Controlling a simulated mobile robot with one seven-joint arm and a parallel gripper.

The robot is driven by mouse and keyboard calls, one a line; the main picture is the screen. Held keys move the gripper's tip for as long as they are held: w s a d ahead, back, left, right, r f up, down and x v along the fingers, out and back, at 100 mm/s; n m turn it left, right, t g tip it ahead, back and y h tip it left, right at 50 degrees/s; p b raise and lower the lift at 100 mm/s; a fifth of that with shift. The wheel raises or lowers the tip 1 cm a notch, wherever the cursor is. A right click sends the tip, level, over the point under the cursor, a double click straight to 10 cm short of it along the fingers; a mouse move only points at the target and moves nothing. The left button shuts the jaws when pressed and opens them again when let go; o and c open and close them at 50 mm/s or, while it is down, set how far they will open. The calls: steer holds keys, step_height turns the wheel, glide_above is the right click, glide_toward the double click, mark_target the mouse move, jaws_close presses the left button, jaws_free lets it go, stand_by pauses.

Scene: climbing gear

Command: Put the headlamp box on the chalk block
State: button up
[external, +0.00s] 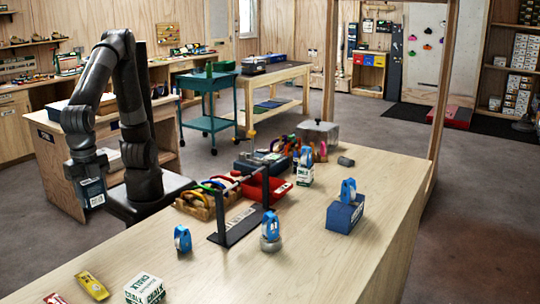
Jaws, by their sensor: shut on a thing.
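My gripper (88,170) hangs low at the left, away from the long table. It is shut on a small blue-grey box with a pale label, seemingly the headlamp box (91,194); the fingers are hard to make out. A white chalk block (146,291) with green print sits at the table's near left edge, its top bare. The held box is apart from both blocks.
The long table (300,265) also bears a dark metal stand (236,226), a blue box (343,216) topped by a blue device, another blue device (182,239), a yellow item (92,286) and a wooden rack (196,207). Bare tabletop surrounds the near chalk block's right side.

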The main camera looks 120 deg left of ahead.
steer(key=shift+s+d+r, duration=0.2)
steer(key=shift+d+r, duration=0.05)
steer(key=w+d+r, duration=0.3)
steer(key=w+d, duration=0.4)
steer(key=w, duration=0.2)
glide_above(143, 283)
steer(key=shift+n, duration=0.3)
step_height(143, 283, down, 5)
steer(key=shift+s, duration=0.1)
steer(key=shift+f, duration=2.05)
steer(key=shift+f, duration=0.15)
steer(key=o, duration=1)
